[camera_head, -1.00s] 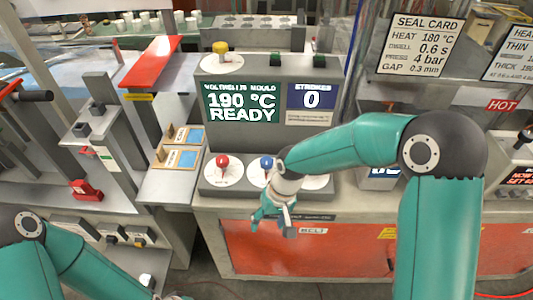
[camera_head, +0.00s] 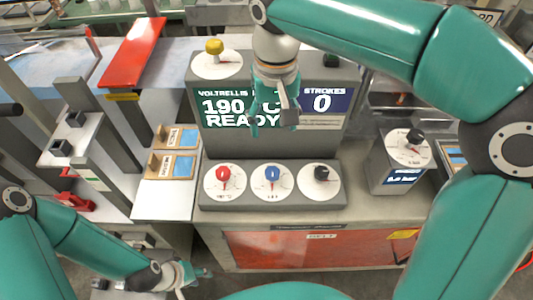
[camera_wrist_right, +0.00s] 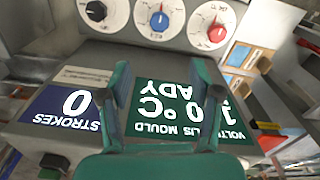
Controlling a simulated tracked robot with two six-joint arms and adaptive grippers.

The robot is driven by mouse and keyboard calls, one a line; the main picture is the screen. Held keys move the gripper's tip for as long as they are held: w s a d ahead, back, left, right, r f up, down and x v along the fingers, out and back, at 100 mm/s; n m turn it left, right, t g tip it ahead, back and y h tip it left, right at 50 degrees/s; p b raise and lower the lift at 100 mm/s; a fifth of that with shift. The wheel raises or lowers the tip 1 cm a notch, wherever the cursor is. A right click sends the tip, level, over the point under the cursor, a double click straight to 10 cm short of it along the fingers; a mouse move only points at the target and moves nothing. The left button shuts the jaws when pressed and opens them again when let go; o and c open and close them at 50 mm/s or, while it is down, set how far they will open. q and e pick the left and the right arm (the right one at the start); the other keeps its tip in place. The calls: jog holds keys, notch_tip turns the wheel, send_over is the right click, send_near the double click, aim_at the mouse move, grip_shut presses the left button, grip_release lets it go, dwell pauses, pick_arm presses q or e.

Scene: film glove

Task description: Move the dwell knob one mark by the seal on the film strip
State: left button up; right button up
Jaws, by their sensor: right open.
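Three dials sit on the front ledge of the grey machine: a red knob (camera_head: 223,173), a blue knob (camera_head: 272,174) and a black knob (camera_head: 321,173). Their small labels are too blurred to say which is dwell. They also show upside down in the right wrist view: red (camera_wrist_right: 217,31), blue (camera_wrist_right: 158,20), black (camera_wrist_right: 96,11). My right gripper (camera_head: 272,117) is open and empty in front of the display (camera_head: 228,108), behind and above the knobs, touching none. My left gripper (camera_head: 187,274) is low at the left; its finger opening is unclear. I cannot make out a film strip.
The display reads 190 °C READY and strokes 0. A yellow knob (camera_head: 214,47) stands on top of the machine. A box with another black knob (camera_head: 414,136) stands to the right.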

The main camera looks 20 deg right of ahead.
aim_at(272, 170)
notch_tip(272, 170, down, 16)
jog(key=shift+s+f, duration=0.1)
jog(key=shift+s, duration=0.05)
dwell(0.4)
jog(key=c, duration=1.1)
jog(key=shift+c, duration=0.2)
jog(key=shift+n, duration=0.5)
jog(key=n, duration=1)
jog(key=shift+n, duration=0.4)
